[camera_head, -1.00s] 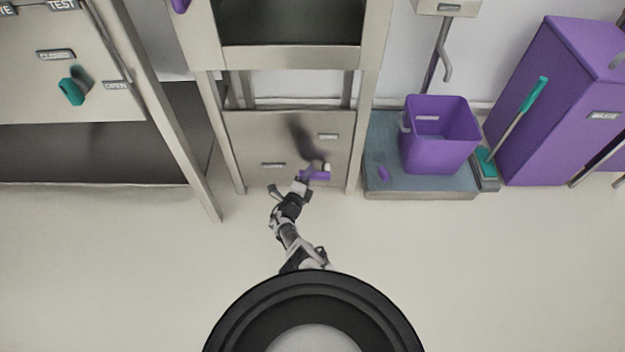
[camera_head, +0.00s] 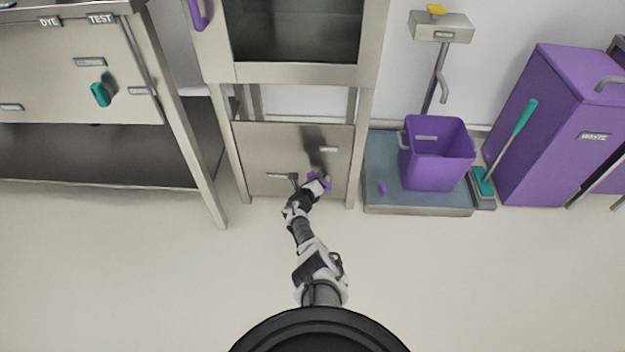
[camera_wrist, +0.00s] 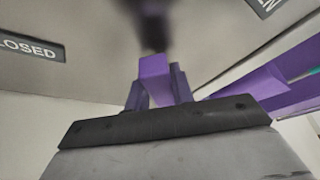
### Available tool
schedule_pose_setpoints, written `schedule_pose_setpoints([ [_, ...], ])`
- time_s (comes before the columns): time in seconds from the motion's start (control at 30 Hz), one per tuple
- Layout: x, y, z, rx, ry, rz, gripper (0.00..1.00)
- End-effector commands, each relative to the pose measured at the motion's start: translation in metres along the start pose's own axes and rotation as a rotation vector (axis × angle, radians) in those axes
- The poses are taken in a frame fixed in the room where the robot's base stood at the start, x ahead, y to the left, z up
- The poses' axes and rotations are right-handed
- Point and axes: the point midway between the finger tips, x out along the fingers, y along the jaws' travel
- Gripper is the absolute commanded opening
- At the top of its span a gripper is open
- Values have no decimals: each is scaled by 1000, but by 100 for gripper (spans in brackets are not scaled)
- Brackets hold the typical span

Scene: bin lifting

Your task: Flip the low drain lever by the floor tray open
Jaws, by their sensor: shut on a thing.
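The purple drain lever (camera_head: 319,179) is on the low panel (camera_head: 270,150) under the cabinet. My gripper (camera_head: 316,187) is at the lever, low in front of the panel. In the wrist view the lever's purple block (camera_wrist: 154,75) sits between my fingers (camera_wrist: 157,92), which are shut on it. A CLOSED plate (camera_wrist: 30,47) is on the left and the partly cut-off OPEN plate (camera_wrist: 267,5) at the upper right. The lever's pivot is blurred in dark shadow. The blue-grey floor tray (camera_head: 385,160) lies to the right of the panel.
A purple bin (camera_head: 437,160) stands on the tray. A teal-handled squeegee (camera_head: 510,145) and a tall purple waste bin (camera_head: 560,130) are further right. A steel cabinet leg (camera_head: 356,160) is close to my gripper's right. The floor in front is clear.

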Motion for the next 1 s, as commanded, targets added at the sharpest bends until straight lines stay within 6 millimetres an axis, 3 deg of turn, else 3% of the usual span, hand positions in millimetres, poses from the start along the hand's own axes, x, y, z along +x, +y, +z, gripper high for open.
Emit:
schedule_pose_setpoints([
  [0.1, 0, -13, 3, 107, 0, 39, 0],
  [0.6, 5, -38, -8, 510, -3, 205, 0],
  [1.0, 8, -46, -14, 672, -4, 275, 0],
])
